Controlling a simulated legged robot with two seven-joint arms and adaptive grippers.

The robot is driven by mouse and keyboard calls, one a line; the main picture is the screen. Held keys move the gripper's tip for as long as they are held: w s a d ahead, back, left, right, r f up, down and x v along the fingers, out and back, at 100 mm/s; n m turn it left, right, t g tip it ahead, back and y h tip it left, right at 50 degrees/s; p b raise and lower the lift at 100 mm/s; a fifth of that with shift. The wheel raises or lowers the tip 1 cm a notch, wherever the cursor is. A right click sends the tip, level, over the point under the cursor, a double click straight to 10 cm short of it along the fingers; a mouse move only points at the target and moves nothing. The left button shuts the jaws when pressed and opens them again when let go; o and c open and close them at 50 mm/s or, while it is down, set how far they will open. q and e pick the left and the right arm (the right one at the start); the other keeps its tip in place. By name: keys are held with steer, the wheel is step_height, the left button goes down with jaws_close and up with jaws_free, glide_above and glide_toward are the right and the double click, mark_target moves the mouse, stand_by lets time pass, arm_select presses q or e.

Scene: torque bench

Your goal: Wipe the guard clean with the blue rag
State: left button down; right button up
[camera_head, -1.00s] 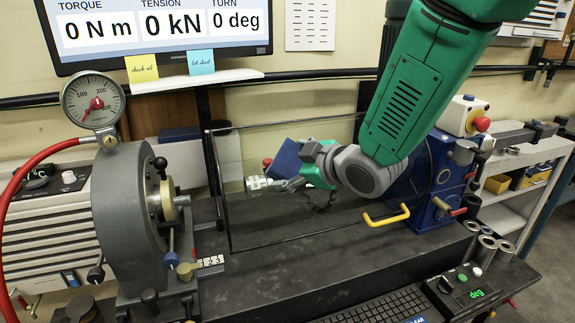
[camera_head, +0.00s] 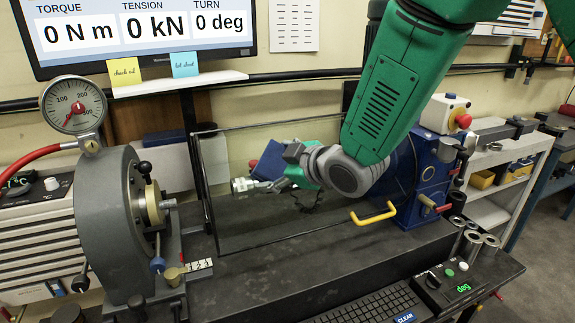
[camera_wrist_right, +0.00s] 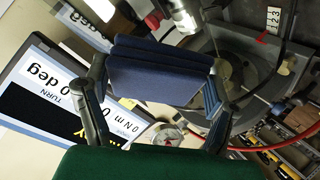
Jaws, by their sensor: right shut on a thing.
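The guard is a clear panel with a thin dark frame (camera_head: 219,225) and a yellow handle (camera_head: 373,213) at its lower right. My right gripper (camera_head: 278,168) is at the panel's middle, shut on the blue rag (camera_head: 265,158). In the right wrist view the rag (camera_wrist_right: 155,75) is a folded dark blue pad between the two fingers of my right gripper (camera_wrist_right: 150,82). A dark squiggly mark (camera_head: 305,200) shows below the gripper; I cannot tell whether it lies on the panel. Whether the rag touches the panel is unclear. My left gripper is out of view.
A grey machine head (camera_head: 125,220) with a dial gauge (camera_head: 73,103) stands left of the guard, and a blue unit (camera_head: 425,180) stands right. A silver fitting (camera_head: 243,185) shows near the rag. A keyboard (camera_head: 370,306) lies in front.

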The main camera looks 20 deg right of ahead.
mark_target(265, 160)
steer(key=shift+a, duration=0.5)
steer(key=shift+s+d+r+p, duration=0.1)
steer(key=shift+s+r+p, duration=0.25)
steer(key=shift+r, duration=0.05)
steer(key=s+r+p, duration=0.2)
steer(key=s+r, duration=0.1)
steer(key=shift+s, duration=0.45)
steer(key=shift+r, duration=0.1)
steer(key=shift+s+d+r, duration=0.1)
steer(key=shift+s+r, duration=0.85)
steer(key=shift+s, duration=0.25)
steer(key=shift+w, duration=0.1)
